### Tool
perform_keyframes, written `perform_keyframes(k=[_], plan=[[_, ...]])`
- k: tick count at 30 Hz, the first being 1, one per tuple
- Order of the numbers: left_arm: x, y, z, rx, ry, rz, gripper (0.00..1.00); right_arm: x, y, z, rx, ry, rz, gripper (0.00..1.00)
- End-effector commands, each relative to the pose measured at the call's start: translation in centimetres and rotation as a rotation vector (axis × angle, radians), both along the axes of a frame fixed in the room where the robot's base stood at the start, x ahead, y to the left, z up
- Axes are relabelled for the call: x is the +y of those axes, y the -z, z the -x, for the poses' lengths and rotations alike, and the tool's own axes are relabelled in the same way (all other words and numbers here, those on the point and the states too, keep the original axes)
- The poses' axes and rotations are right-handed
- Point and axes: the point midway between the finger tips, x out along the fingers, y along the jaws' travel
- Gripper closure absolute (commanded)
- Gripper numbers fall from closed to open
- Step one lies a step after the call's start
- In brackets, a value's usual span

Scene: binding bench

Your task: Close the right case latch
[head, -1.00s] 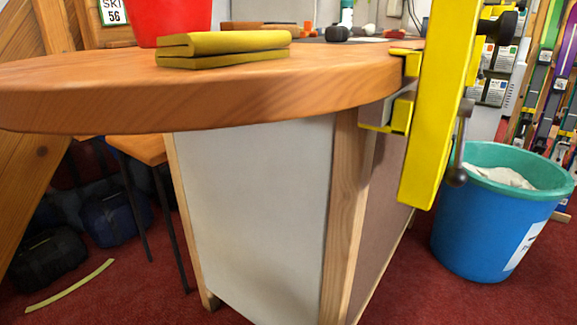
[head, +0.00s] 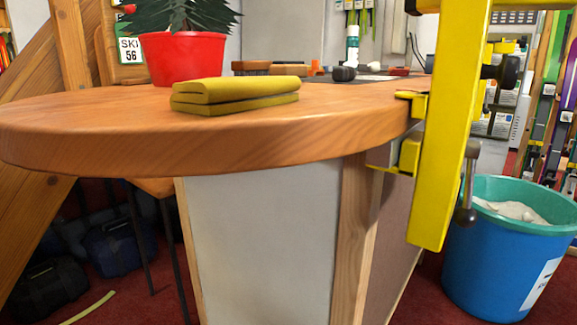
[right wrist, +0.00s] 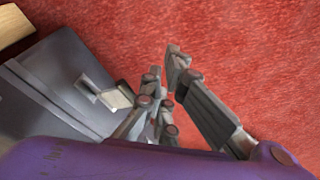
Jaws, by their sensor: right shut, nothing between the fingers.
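A grey case (right wrist: 45,100) shows at the left of the right wrist view, cut off by the frame and partly hidden at the bottom. A small pale metal latch (right wrist: 113,97) sits on its side facing my right gripper and appears to stick out from it. I cannot tell for sure how far the latch is swung. My right gripper (right wrist: 172,75) is shut and empty, over the red floor just right of the latch. Its near finger links look close to the latch; contact is unclear. The case, the latch and both grippers are out of the head view.
A rounded wooden bench (head: 330,148) fills the head view's middle, bearing a folded yellow cloth (head: 235,95) and a red pot (head: 183,58) with a small tree. A yellow clamp-like machine (head: 445,150) is at its right edge. A blue bin (head: 500,265) stands on red carpet.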

Motion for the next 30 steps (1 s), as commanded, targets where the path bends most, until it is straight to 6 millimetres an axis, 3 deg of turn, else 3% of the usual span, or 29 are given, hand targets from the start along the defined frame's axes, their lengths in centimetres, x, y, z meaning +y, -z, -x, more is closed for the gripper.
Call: perform_keyframes(k=[30], plan=[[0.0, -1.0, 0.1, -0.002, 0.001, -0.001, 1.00, 1.5, -1.6, -0.9, -0.001, 0.000, -0.002, 1.00]])
